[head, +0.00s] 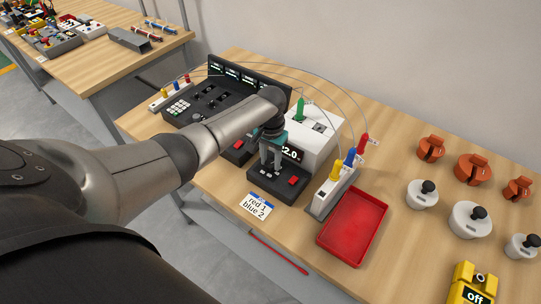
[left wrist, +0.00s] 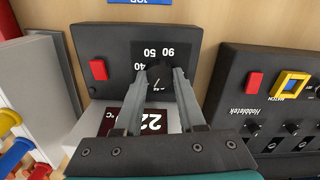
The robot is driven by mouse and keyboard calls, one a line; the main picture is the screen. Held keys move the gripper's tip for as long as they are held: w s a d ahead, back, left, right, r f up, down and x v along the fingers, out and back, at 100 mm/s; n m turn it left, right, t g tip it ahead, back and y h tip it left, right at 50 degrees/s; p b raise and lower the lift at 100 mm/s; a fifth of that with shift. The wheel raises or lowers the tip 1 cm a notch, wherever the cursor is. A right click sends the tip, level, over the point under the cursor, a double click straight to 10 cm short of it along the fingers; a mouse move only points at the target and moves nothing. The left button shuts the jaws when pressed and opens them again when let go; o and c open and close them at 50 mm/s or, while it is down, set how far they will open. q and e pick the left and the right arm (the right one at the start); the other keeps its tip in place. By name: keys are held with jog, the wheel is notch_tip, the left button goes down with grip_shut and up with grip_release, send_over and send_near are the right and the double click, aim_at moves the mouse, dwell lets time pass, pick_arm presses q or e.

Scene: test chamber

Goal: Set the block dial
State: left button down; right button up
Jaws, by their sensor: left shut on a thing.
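The block dial (left wrist: 157,76) is on the front panel of a black control box (head: 262,187); in the left wrist view its upside-down marks 40, 50 and 90 show around it. My left gripper (left wrist: 160,74) reaches down over it with a finger on each side, shut on the dial. In the head view the gripper (head: 270,168) hides the dial. The dial's pointer setting is hard to read. A red button (head: 292,181) sits beside it on the box. The display (head: 290,153) of the white block heater (head: 319,133) reads 22.0. My right gripper is not in view.
A card (head: 257,205) reading "red 1 blue 2" lies in front. Right of the box stand a rack with yellow, blue and red plugs (head: 350,157) and a red tray (head: 353,228). A black console (head: 210,101) stands left. White and orange weights (head: 469,219) are farther right.

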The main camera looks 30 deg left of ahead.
pick_arm(q)
jog(key=m+p, duration=0.1)
jog(key=m, duration=0.2)
jog(key=shift+m, duration=0.4)
jog(key=m, duration=0.3)
jog(key=shift+m+p, duration=0.3)
jog(key=m, duration=0.3)
jog(key=shift+m, duration=0.3)
jog(key=shift+d+m, duration=0.1)
jog(key=shift+m, duration=1.6)
jog(key=c, duration=0.5)
grip_release()
